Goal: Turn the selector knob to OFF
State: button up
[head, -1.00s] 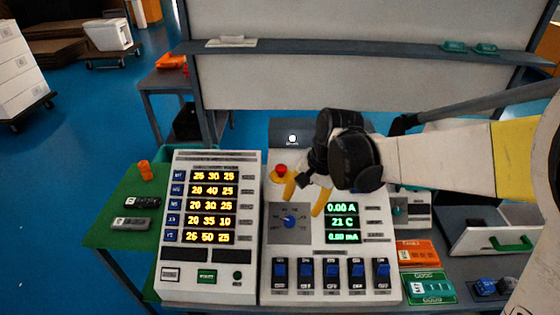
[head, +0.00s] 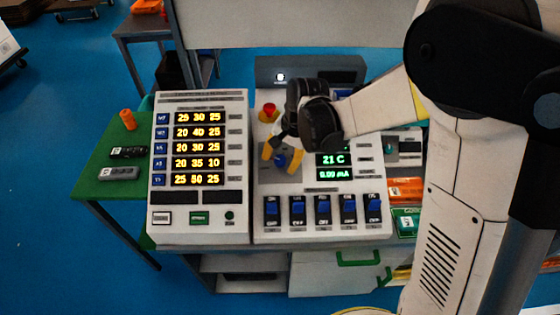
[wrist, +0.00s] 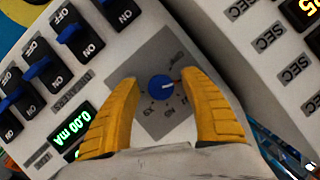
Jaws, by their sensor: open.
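The selector knob (wrist: 161,87) is a small blue dial on a grey square plate (wrist: 150,122), with a pale pointer line and labels around it. In the wrist view its pointer aims right and slightly up; one label near the upper right appears to read OFF. In the head view the knob (head: 280,160) sits on the sloped white panel left of the green displays. My gripper (head: 281,155) has two yellow fingers, open on either side of the knob. In the wrist view my gripper (wrist: 161,82) spans the plate, with clear gaps between the fingers and knob.
Several blue rocker switches (head: 322,208) line the panel's front. A red button (head: 269,111) stands behind the knob. A white panel with yellow number displays (head: 196,149) stands to the left. Green displays (head: 333,167) lie close right of the fingers.

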grip_shut()
jog(key=shift+n, duration=0.3)
jog(key=n+h, duration=0.1)
jog(key=n, duration=0.2)
jog(key=shift+n+g+h, duration=0.3)
jog(key=shift+n+g, duration=0.1)
jog(key=shift+n+h, duration=0.7)
jog(key=shift+n, duration=1.3)
jog(key=shift+d, duration=0.1)
